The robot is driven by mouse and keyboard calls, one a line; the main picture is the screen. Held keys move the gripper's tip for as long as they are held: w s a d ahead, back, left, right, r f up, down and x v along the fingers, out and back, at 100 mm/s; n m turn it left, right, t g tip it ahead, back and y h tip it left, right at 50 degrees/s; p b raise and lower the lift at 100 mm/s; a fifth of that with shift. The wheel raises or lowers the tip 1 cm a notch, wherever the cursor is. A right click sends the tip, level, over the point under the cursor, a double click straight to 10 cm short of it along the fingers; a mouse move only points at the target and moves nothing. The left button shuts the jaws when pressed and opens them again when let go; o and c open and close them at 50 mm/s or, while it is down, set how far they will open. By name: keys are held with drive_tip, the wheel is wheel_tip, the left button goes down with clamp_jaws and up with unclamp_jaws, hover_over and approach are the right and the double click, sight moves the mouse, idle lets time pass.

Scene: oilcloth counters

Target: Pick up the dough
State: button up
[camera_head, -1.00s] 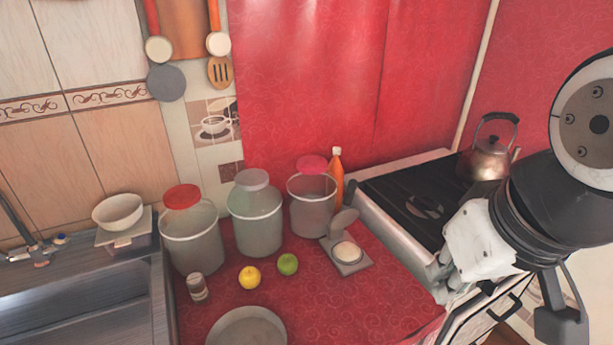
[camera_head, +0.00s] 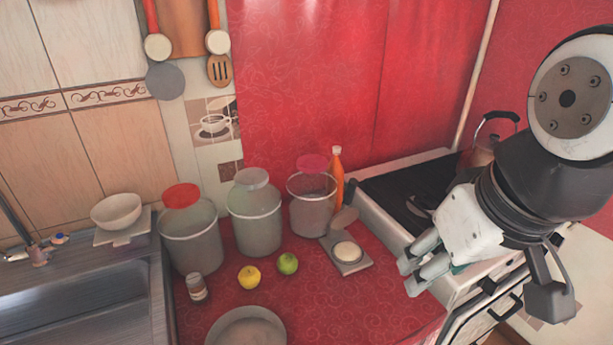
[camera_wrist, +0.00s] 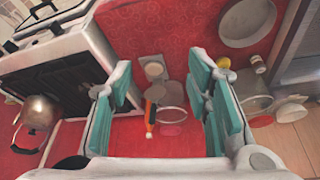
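The dough (camera_head: 347,251) is a pale round lump on the base of a small grey press (camera_head: 356,268), whose round lid stands open behind it. The press also shows small near the middle of the wrist view (camera_wrist: 153,62), between my fingers. My gripper (camera_head: 411,273) is to the right of the press, over the counter's right edge by the stove. In the wrist view my gripper (camera_wrist: 160,95) has its teal pads wide apart with nothing between them. It is apart from the dough.
Jars with red, grey and pink lids (camera_head: 190,240) and an orange bottle (camera_head: 337,175) stand behind the press. A yellow fruit (camera_head: 249,276), a green fruit (camera_head: 288,263) and a bowl (camera_head: 246,330) are to the left. The stove (camera_head: 415,190) and kettle (camera_head: 483,150) are right.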

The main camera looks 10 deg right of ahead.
drive_tip(key=o, duration=0.7)
drive_tip(key=w+f+n+b, duration=0.1)
drive_tip(key=w+f, duration=0.1)
drive_tip(key=w, duration=0.4)
drive_tip(key=shift+a+n+y+b, duration=0.15)
drive_tip(key=shift+n+y+b, duration=0.15)
drive_tip(key=shift+n, duration=0.1)
drive_tip(key=n+g+y+b, duration=0.1)
drive_tip(key=n+y+b, duration=0.2)
drive_tip(key=n+b, duration=0.5)
hover_over(346, 247)
drive_tip(key=s+d, duration=0.2)
wheel_tip(346, 247, down, 27)
drive_tip(key=shift+d+r, duration=0.15)
drive_tip(key=shift+r, duration=0.05)
drive_tip(key=shift+x, duration=2.5)
